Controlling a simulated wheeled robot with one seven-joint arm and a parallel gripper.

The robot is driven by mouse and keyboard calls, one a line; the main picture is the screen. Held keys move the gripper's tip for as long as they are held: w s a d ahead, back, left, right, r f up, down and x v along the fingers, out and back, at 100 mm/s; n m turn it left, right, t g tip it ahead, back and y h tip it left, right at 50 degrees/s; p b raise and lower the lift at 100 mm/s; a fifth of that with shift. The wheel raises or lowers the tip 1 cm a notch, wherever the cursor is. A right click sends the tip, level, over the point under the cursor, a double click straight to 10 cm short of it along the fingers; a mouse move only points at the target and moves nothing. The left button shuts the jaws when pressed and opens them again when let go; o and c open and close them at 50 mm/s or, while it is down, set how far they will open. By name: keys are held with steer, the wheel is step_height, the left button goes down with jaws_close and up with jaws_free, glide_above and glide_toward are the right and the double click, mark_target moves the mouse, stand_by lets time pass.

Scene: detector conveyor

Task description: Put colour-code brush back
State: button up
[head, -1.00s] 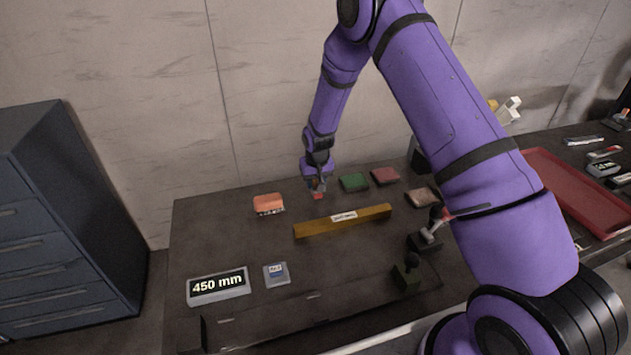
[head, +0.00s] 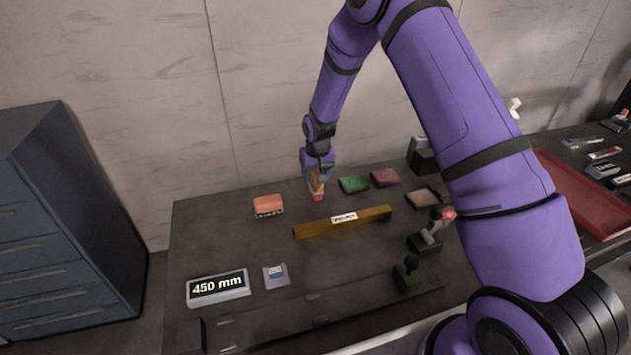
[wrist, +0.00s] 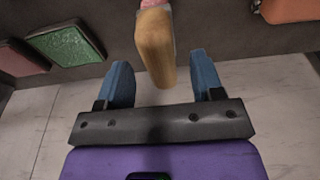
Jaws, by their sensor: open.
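The brush (head: 317,188) has a pale wooden handle and a red lower end. It stands roughly upright at the back of the dark bench, behind a yellow-brown bar with a white label (head: 370,216). My gripper (head: 317,172) is just above it, pointing down. In the wrist view the wooden handle of the brush (wrist: 156,47) lies in the gap between the two blue fingers of my gripper (wrist: 160,62), with space on both sides. The fingers are open and do not touch it. The pink-red end is partly cut off at the top edge.
An orange block (head: 268,204) lies left of the brush; green (head: 354,183), red (head: 385,177) and brown (head: 422,197) pads lie right. A lever (head: 430,233) and a dark knob (head: 407,268) stand farther right. A "450 mm" display (head: 218,288) is at front left. The front middle is clear.

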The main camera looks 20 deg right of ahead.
steer(key=r, duration=0.2)
steer(key=s+r, duration=0.1)
steer(key=r, duration=0.5)
steer(key=shift+s+r, duration=0.1)
steer(key=shift+s, duration=0.05)
steer(key=s+d+r+t, duration=0.1)
steer(key=s+r, duration=0.5)
steer(key=r, duration=0.3)
steer(key=s+d+r, duration=0.2)
steer(key=s+r, duration=0.3)
steer(key=r, duration=0.3)
steer(key=s+d+r+t, duration=0.1)
steer(key=s+r, duration=0.5)
steer(key=r, duration=0.3)
steer(key=s+d+r, duration=0.1)
steer(key=s+r, duration=0.2)
steer(key=s, duration=0.9)
steer(key=s+d+r+t, duration=0.1)
steer(key=s+d+r, duration=0.1)
steer(key=s, duration=1)
steer(key=shift+s+r, duration=0.25)
steer(key=shift+r, duration=0.15)
